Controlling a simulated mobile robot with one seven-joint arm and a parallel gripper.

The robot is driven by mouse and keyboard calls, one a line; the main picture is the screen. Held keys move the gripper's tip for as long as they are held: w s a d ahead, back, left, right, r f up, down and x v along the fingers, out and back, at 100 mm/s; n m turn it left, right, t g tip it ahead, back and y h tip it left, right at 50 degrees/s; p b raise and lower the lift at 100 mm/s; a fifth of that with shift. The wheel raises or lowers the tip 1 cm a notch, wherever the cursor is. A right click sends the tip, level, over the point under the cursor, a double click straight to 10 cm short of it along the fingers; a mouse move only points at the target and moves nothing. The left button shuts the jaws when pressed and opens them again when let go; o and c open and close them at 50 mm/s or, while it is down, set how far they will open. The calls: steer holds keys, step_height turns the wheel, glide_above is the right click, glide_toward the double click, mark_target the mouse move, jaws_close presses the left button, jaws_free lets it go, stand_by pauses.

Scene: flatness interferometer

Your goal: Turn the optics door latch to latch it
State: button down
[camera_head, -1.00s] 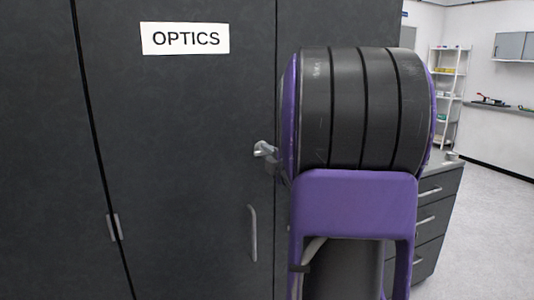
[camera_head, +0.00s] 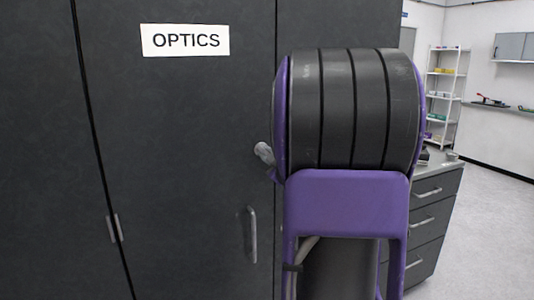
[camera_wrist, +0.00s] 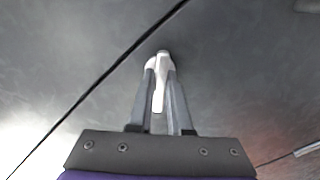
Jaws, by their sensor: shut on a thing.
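The dark optics door (camera_head: 180,130) bears a white OPTICS label (camera_head: 185,40) and is flush with the neighbouring panels. The latch (camera_head: 264,153), a small light-grey handle, sits near the door's right edge, just left of my arm. It looks tilted, with its upper end to the left. In the wrist view the pale latch (camera_wrist: 161,80) lies between the fingers of my gripper (camera_wrist: 161,78), which is shut on it. In the head view my arm hides the gripper and part of the latch.
A vertical door handle (camera_head: 251,235) is below the latch. A hinge (camera_head: 115,228) is on the left seam. A drawer unit (camera_head: 434,215) stands to the right, with a white shelf rack (camera_head: 442,95) behind and open floor beside it.

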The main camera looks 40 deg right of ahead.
steer(key=m+p, duration=0.1)
steer(key=m, duration=0.3)
steer(key=shift+r+m, duration=0.15)
steer(key=shift+m, duration=0.15)
steer(key=shift+m+p, duration=0.65)
steer(key=shift+m, duration=1.15)
steer(key=c, duration=0.9)
jaws_free()
steer(key=shift+o, duration=0.2)
steer(key=shift+f, duration=0.2)
